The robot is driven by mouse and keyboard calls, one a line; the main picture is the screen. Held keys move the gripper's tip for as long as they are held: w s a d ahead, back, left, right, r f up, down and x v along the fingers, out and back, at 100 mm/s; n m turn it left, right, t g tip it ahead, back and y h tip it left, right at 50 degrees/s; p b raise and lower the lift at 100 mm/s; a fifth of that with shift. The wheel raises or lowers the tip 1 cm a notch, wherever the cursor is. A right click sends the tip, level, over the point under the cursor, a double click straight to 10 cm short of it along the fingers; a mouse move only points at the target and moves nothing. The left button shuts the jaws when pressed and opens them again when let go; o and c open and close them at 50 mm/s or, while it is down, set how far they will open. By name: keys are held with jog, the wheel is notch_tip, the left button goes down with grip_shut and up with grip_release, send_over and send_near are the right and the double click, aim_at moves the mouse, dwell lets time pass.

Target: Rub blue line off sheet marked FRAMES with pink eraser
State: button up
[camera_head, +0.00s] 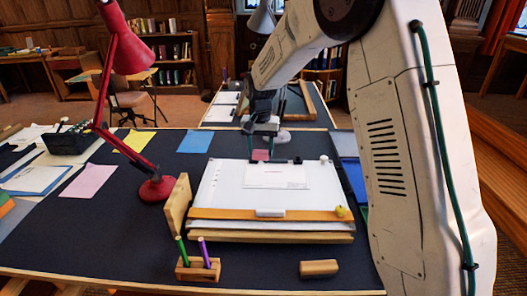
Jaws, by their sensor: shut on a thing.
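My gripper (261,147) points down over the far edge of a tilted white drafting board (222,192). It is shut on a pink block (261,156), which looks like the pink eraser. I cannot tell whether the block touches the board. A white sheet (277,176) lies on the board, nearer to me than the gripper. Its faint marks are too small to read, so I cannot confirm the word FRAMES. No blue line can be made out on it.
A red lamp (157,188) and an upright wooden panel (176,206) stand left of the board. A pen holder (198,270) and a wooden block (319,268) are in front. A small yellow ball (340,212) sits on the board's ledge (235,214).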

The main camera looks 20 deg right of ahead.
aim_at(254, 156)
jog(key=m, duration=0.2)
jog(key=w+f+m, duration=0.1)
jog(key=a+f+m, duration=0.1)
jog(key=m, duration=0.1)
jog(key=shift+w+f+m, duration=0.15)
jog(key=shift+f+m, duration=0.1)
jog(key=shift+m, duration=0.05)
jog(key=m, duration=0.1)
jog(key=f+m, duration=0.1)
jog(key=m, duration=0.1)
jog(key=shift+w+a+f, duration=0.3)
jog(key=shift+a, duration=0.1)
jog(key=shift+m, duration=0.3)
jog(key=shift+f, duration=2.95)
jog(key=shift+f, duration=0.95)
jog(key=shift+s+d+r, duration=0.1)
jog(key=shift+s+d, duration=0.2)
jog(key=shift+d, duration=0.65)
jog(key=shift+s+d, duration=0.3)
jog(key=shift+d, duration=0.6)
jog(key=shift+w+a, duration=0.3)
jog(key=shift+a, duration=0.65)
jog(key=shift+w+a, duration=0.3)
jog(key=shift+a, duration=0.65)
jog(key=shift+s+d, duration=0.2)
jog(key=shift+d, duration=0.45)
jog(key=shift+s+d, duration=0.25)
jog(key=shift+d, duration=0.35)
jog(key=shift+s+d, duration=0.2)
jog(key=shift+d, duration=0.45)
